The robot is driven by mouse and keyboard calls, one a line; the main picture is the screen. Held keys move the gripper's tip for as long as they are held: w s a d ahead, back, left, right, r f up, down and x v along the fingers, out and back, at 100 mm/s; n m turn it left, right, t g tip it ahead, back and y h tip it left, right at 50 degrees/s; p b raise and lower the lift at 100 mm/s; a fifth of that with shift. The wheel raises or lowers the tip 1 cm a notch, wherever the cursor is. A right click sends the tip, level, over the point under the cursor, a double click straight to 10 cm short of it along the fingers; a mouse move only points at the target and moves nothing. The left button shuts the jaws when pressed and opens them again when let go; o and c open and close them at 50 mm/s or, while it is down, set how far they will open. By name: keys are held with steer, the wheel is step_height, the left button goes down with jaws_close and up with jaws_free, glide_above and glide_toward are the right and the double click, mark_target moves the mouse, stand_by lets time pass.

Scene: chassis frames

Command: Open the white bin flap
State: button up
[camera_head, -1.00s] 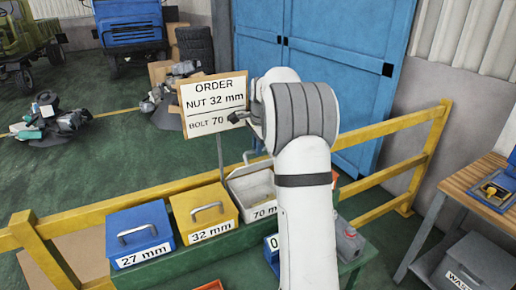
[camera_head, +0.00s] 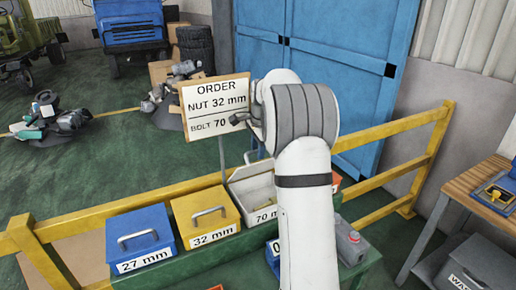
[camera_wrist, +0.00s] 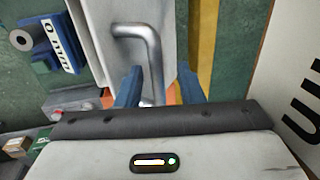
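The white bin (camera_head: 264,214), labelled 70 mm, stands in the row behind the green bench edge. Its flap (camera_head: 250,171) is raised and tilted at the back, and part of the bin's inside shows. My arm hides the bin's right side and most of my gripper in the head view. In the wrist view, the flap (camera_wrist: 98,38) carries a bent silver handle (camera_wrist: 153,62). The blue fingers of my gripper (camera_wrist: 160,86) stand apart, one on each side of the handle's lower part. A gap shows between the handle and the right finger.
A blue 27 mm bin (camera_head: 140,237) and a yellow 32 mm bin (camera_head: 205,215) stand left of the white bin. A yellow rail (camera_head: 400,125) runs behind. An order sign (camera_head: 213,103) stands close to my wrist. A grey canister (camera_head: 351,245) stands right of my arm.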

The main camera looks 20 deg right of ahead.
steer(key=shift+s+r, duration=0.1)
steer(key=shift+r, duration=0.15)
step_height(320, 180, up, 7)
steer(key=s+b, duration=0.1)
steer(key=shift+s+r, duration=0.2)
steer(key=shift+s, duration=0.05)
steer(key=shift+d, duration=0.1)
steer(key=shift+c, duration=0.2)
